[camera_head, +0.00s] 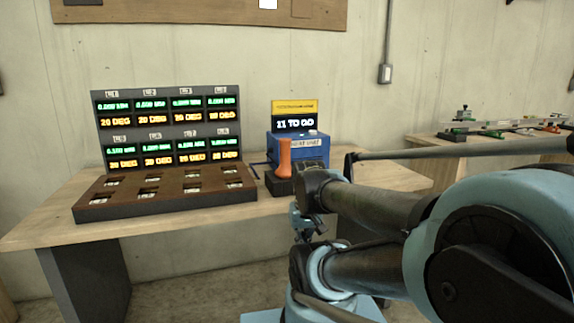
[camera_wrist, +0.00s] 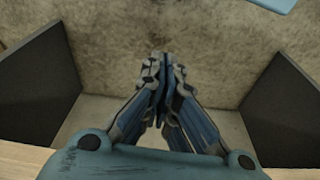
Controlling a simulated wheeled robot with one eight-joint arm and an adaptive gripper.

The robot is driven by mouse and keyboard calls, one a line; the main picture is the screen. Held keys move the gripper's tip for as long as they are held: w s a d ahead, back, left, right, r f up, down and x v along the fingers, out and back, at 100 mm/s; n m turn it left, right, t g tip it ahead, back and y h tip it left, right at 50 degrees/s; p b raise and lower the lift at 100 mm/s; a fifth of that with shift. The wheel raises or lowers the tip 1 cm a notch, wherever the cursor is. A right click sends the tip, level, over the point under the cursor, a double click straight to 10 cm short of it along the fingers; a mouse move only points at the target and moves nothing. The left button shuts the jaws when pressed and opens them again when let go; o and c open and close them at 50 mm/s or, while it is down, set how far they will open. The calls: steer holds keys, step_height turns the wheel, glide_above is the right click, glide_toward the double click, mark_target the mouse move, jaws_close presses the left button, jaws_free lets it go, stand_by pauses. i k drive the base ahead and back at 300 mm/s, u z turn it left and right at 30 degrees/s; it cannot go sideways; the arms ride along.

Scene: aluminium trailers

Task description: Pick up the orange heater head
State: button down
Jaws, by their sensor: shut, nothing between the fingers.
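The orange heater head (camera_head: 284,158) stands upright on a dark holder beside the blue heat unit (camera_head: 312,150), toward the right of the table in the head view. My gripper (camera_head: 308,236) is in front of the table edge, lower than the heater head and a little to its right. In the wrist view my gripper (camera_wrist: 160,62) points down, its fingers together and empty, with bare floor beneath. The heater head does not show in the wrist view. My arm covers part of the table right of the heat unit.
A display board (camera_head: 170,122) with a brown slotted base (camera_head: 205,203) fills the table's left and middle. The table's front edge (camera_head: 40,238) is bare. Dark table legs (camera_wrist: 285,110) flank the floor below. Another bench (camera_head: 405,180) stands at the right.

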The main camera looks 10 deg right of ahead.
mark_target(285, 170)
steer(key=u, duration=0.4)
steer(key=k, duration=1.05)
steer(key=z, duration=0.65)
steer(key=i, duration=1)
steer(key=z, duration=0.05)
